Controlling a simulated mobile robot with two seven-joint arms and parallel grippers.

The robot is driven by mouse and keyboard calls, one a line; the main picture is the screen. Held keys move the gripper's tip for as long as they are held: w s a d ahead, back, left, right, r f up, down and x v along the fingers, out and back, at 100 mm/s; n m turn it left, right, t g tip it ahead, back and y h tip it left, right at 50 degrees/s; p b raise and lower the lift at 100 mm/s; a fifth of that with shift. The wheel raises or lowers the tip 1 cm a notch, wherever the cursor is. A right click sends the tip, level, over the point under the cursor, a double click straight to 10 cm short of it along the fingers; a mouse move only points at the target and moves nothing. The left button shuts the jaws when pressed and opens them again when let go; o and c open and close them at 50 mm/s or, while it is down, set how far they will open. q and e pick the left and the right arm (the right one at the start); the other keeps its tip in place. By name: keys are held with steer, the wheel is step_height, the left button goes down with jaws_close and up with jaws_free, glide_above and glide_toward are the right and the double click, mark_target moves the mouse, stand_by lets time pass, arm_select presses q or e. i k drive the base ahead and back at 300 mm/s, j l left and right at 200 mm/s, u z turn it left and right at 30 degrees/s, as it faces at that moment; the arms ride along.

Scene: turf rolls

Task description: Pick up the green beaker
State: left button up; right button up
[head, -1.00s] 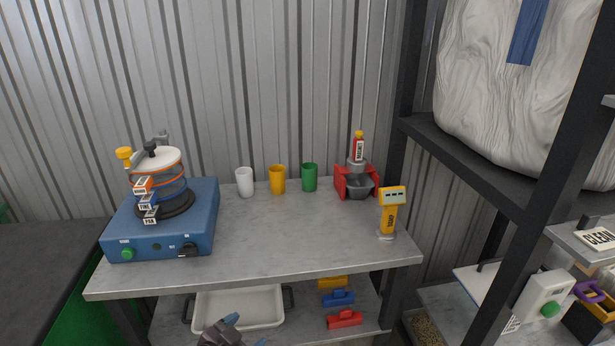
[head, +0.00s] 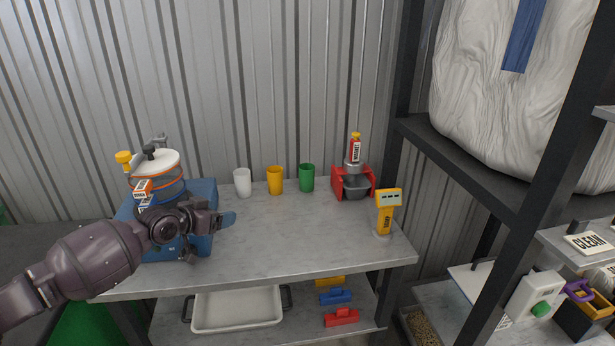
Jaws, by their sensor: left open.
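The green beaker (head: 307,178) stands upright at the back of the grey table, near the corrugated wall. It is the rightmost of three beakers in a row, with a yellow beaker (head: 275,181) and a white beaker (head: 242,183) to its left. My left gripper (head: 213,236) is open and empty, in front of the blue machine at the table's left side. It is left of and nearer than the green beaker, well apart from it. My right gripper is not in view.
A blue sieve shaker (head: 203,193) stands at the table's left. A red stand with a grey bowl (head: 337,184) is just right of the green beaker. A yellow meter (head: 387,213) stands at the right edge. The table's middle (head: 300,235) is clear.

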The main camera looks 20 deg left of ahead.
mark_target(306, 171)
steer(key=i+l, duration=0.15)
steer(key=i, duration=0.3)
steer(key=i+l, duration=0.2)
steer(key=i, duration=0.25)
